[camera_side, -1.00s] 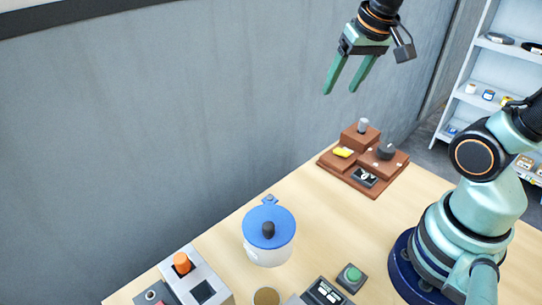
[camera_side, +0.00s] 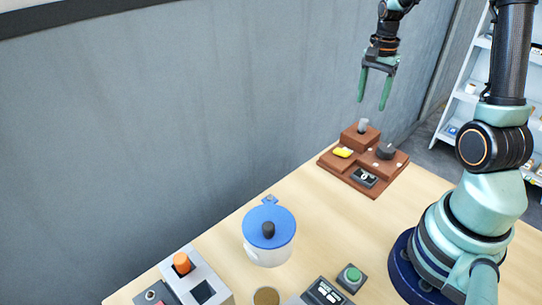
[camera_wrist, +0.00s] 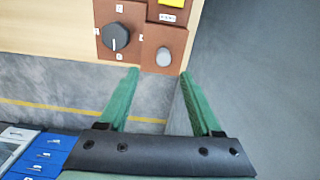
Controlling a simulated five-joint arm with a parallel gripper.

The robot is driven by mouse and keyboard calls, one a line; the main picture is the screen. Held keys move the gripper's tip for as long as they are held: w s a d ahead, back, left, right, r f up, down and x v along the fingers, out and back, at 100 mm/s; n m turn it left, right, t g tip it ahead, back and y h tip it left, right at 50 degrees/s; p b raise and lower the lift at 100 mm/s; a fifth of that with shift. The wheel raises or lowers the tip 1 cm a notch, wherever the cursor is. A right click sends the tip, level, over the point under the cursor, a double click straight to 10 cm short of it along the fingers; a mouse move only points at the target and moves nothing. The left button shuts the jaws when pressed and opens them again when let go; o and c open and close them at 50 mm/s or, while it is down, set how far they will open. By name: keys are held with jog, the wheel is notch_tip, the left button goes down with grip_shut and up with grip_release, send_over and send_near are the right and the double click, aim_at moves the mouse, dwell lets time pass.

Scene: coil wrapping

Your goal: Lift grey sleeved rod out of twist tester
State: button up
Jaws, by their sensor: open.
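The twist tester is a brown stepped block (camera_side: 335,163) at the far end of the table, with a dark knob (camera_side: 385,151), a yellow part and a small dark display. The grey sleeved rod (camera_side: 363,126) stands up from its rear raised block. In the wrist view the rod (camera_wrist: 163,57) shows end-on as a grey round top, near the knob (camera_wrist: 115,37). My gripper (camera_side: 373,105) is open and empty, pointing down above the tester, with its fingertips a little above the rod. In the wrist view my open fingers (camera_wrist: 159,72) lie on either side of the rod's line.
A white pot with a blue lid (camera_side: 269,222) stands mid-table. A green button box (camera_side: 351,278) and a grey box with an orange knob (camera_side: 182,263) are near the front. The grey wall (camera_side: 200,110) runs close behind the table. Shelves stand at the far right.

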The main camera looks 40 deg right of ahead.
aim_at(364, 120)
jog(key=shift+w+a+f, duration=0.1)
jog(key=shift+w+f, duration=0.05)
jog(key=shift+f, duration=1.75)
jog(key=shift+w+a+f, duration=0.1)
jog(key=shift+f, duration=1.8)
grip_shut()
